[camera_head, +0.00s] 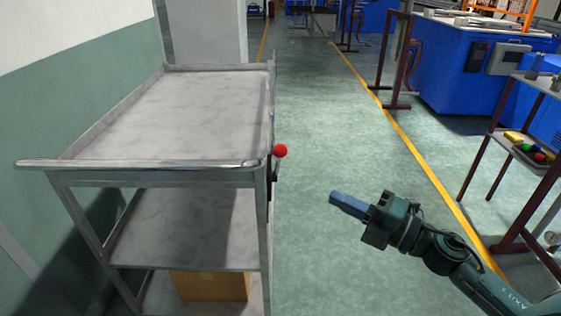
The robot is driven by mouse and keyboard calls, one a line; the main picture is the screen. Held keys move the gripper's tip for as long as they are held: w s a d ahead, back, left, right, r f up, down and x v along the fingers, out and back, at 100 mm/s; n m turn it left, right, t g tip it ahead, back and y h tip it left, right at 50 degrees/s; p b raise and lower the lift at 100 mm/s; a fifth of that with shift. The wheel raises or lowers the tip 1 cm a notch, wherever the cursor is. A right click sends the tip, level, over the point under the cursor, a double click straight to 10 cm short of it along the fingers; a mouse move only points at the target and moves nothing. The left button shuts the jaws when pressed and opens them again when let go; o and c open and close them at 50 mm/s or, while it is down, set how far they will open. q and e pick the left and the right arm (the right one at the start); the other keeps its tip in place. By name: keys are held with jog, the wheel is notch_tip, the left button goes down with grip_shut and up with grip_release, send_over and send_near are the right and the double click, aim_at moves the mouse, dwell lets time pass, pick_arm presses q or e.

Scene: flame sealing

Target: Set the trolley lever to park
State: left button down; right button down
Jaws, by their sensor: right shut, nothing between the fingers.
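The trolley (165,163) is a grey metal cart with a top tray and a lower shelf, at the left of the head view. Its lever has a red ball knob (280,151) that sticks out from the trolley's right side, near the front corner. The lever's shaft is mostly hidden, and I cannot tell its setting. My right gripper (338,198) is shut and empty. It is to the right of and lower in the picture than the red knob, apart from it, with its fingers pointing left. My left gripper is not in view.
A cardboard box (210,286) sits under the lower shelf. A green and white wall (60,90) runs behind the trolley. A side table with small coloured items (525,148) and blue machines (450,75) stand at the right. The floor between them is clear.

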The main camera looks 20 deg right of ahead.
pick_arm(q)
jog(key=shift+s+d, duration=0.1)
pick_arm(e)
jog(key=shift+s, duration=0.1)
